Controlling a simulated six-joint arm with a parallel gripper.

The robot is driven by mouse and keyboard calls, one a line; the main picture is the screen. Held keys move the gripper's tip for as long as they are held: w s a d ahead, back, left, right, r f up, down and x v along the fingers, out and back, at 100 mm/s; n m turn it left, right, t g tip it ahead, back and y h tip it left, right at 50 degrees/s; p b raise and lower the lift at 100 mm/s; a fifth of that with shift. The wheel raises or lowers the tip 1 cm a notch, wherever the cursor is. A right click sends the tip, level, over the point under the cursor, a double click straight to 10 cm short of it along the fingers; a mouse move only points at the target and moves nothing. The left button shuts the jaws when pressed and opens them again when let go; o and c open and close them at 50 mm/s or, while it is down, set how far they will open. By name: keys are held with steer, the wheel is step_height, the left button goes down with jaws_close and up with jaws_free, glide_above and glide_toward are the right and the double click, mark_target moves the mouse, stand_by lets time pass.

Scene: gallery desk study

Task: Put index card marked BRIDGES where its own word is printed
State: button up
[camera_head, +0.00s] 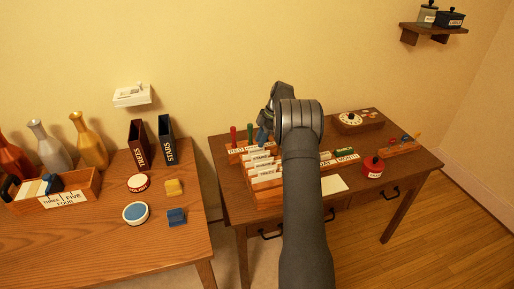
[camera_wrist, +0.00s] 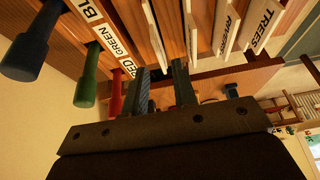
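Several white index cards (camera_head: 263,168) stand in a stepped wooden card holder (camera_head: 270,201) on the right desk, left of my arm. In the wrist view, cards or labels reading RIVERS (camera_wrist: 228,30) and TREES (camera_wrist: 265,25) show at the top. I cannot pick out the BRIDGES card or its printed word in either view; the lettering is too small or cut off. My gripper (camera_wrist: 160,88) has its two fingers apart with nothing clear between them. It is near the back of the holder, and my arm hides part of the desk.
A rack with a red handle (camera_head: 233,136), a green handle (camera_head: 250,132) and a blue one stands behind the cards. Dark upright files (camera_head: 139,145) stand on the left table.

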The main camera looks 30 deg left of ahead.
mark_target(256, 149)
steer(key=v, duration=0.6)
steer(key=shift+r, duration=0.4)
steer(key=shift+w+d+f, duration=0.1)
steer(key=shift+d, duration=0.05)
steer(key=x, duration=1.2)
steer(key=shift+f, duration=0.15)
step_height(256, 149, up, 3)
steer(key=shift+r, duration=0.75)
